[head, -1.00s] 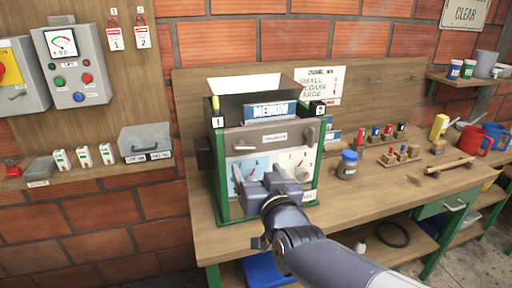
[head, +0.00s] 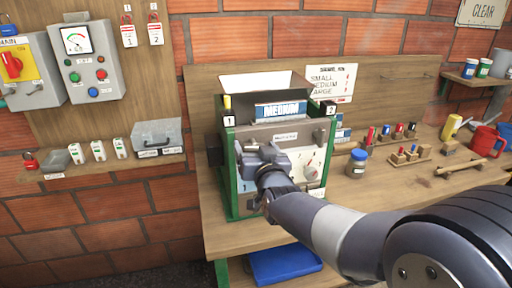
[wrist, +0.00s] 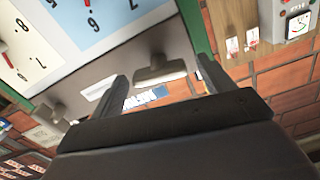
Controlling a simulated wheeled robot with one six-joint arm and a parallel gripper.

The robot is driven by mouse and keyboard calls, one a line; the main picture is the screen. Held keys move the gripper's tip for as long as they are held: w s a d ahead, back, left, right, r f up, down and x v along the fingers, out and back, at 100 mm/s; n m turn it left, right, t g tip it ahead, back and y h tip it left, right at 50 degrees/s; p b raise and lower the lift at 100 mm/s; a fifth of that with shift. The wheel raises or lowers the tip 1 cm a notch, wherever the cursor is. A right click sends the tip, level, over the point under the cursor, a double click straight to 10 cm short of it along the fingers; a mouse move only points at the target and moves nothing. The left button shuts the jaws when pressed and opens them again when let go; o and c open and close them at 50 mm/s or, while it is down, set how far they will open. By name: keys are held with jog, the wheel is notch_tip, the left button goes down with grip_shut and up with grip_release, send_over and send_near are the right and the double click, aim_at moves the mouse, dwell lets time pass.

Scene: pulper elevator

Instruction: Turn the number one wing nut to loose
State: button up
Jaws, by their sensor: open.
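The pulper (head: 312,135), a green-framed machine with a grey front, stands on the bench. A "1" tag (head: 229,122) marks its upper left corner, with a small upright yellow part (head: 227,102) just above. I cannot tell whether that part is the number one wing nut. My gripper (head: 262,158) is in front of the machine's left front, below the tag. In the wrist view my gripper (wrist: 163,70) is open and empty, its fingers apart before the grey panel. A bar handle (wrist: 160,74) shows between them. The wing nut is not clear in the wrist view.
A dial panel (head: 308,166) is on the machine's lower front. A "2" tag (head: 331,108) marks the upper right corner. A blue-lidded jar (head: 356,163) stands right of it.

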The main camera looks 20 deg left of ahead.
jog(key=shift+c, duration=0.5)
jog(key=c, duration=0.9)
jog(key=shift+f+n+b, duration=0.2)
jog(key=shift+n+b, duration=0.2)
jog(key=shift+b, duration=0.45)
jog(key=shift+r+n+b, duration=0.15)
jog(key=shift+n+b, duration=0.35)
jog(key=o, duration=1)
jog(key=shift+s, duration=0.1)
